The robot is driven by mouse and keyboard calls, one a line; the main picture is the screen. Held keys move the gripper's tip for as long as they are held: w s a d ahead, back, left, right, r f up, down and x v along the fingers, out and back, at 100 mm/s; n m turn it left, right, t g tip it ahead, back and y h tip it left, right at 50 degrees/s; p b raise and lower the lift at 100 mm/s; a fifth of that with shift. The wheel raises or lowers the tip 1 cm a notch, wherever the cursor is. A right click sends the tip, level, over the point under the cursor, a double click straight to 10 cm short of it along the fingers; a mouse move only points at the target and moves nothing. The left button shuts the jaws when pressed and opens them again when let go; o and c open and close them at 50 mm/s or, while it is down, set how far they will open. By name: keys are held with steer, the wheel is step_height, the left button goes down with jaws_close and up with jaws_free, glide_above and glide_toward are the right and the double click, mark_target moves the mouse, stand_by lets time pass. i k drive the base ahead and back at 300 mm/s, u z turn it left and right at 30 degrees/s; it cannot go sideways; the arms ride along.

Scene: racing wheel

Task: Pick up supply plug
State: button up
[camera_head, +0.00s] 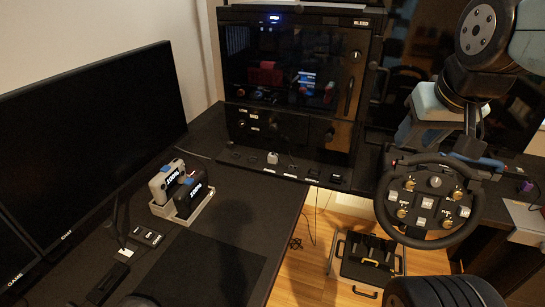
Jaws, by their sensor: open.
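A small pale grey plug (272,157) stands on the dark ledge below the black panel, near the centre. It may be the supply plug, but its label is too small to read. A thin dark cable runs down from the ledge beside it. My gripper (470,122) is at the upper right, dark and partly lost against the dark background, above and behind the racing wheel's rim. It is open and well to the right of the plug, touching nothing that I can make out.
The racing wheel (436,183) with its buttons is at the right. A large monitor (85,140) stands on the left desk (255,210), near a charger with two battery packs (178,188).

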mark_target(272, 158)
steer(key=z, duration=0.05)
steer(key=i, duration=0.9)
steer(key=u, duration=0.1)
